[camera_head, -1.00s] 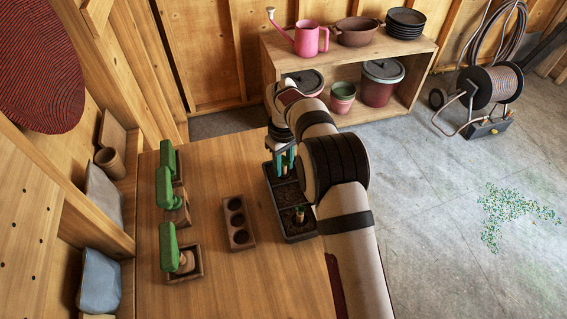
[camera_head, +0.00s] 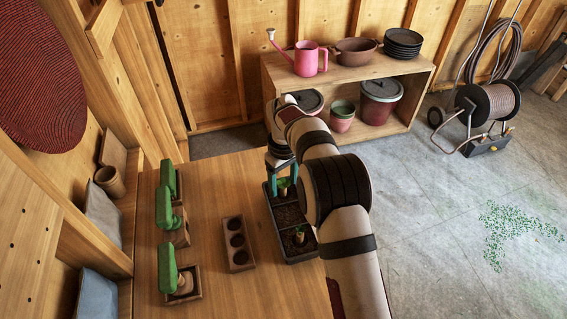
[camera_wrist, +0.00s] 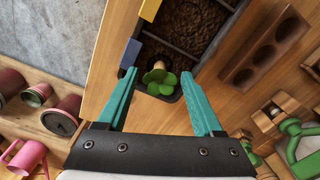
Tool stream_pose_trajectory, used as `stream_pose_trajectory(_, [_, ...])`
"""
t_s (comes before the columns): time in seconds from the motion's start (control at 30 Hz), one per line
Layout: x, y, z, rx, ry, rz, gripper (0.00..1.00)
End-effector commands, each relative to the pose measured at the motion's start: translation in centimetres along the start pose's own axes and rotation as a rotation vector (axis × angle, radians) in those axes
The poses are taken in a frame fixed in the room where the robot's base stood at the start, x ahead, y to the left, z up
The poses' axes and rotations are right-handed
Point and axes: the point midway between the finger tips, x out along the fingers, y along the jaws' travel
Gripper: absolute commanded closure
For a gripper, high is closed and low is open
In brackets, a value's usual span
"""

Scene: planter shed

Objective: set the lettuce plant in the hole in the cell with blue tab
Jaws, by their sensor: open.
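The black planter tray (camera_head: 316,252) has soil-filled cells in a row. In the wrist view a blue tab (camera_wrist: 131,53) marks the end cell nearest me, and a yellow tab (camera_wrist: 150,9) marks the cell beyond it. A lettuce plant (camera_wrist: 161,82), with green leaves and a pale plug, stands in the blue-tab cell; it shows partly in the head view (camera_head: 284,183). How deep its plug sits is unclear. My gripper (camera_wrist: 163,100) is open, its teal fingers on either side of the plant with gaps between.
A wooden block with three empty holes (camera_head: 230,254) lies left of the tray. Several green clamp-like fixtures (camera_head: 166,268) line the table's left side. A shelf (camera_head: 345,72) with pots and a pink watering can (camera_head: 307,61) stands behind. Bare table surrounds the block.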

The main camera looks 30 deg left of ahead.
Motion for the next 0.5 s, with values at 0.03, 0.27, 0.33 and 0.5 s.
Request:
stream_pose_trajectory(0.03, [-1.2, 0.0, -0.1, 0.000, 0.004, 0.002, 0.32])
stream_pose_trajectory(0.27, [-8.1, 0.1, -0.1, 0.001, 0.005, 0.003, 0.32])
stream_pose_trajectory(0.33, [-10.0, 0.0, -0.1, 0.001, 0.004, 0.003, 0.32])
stream_pose_trajectory(0.5, [-12.9, 0.0, 0.0, 0.000, 0.001, 0.001, 0.32])
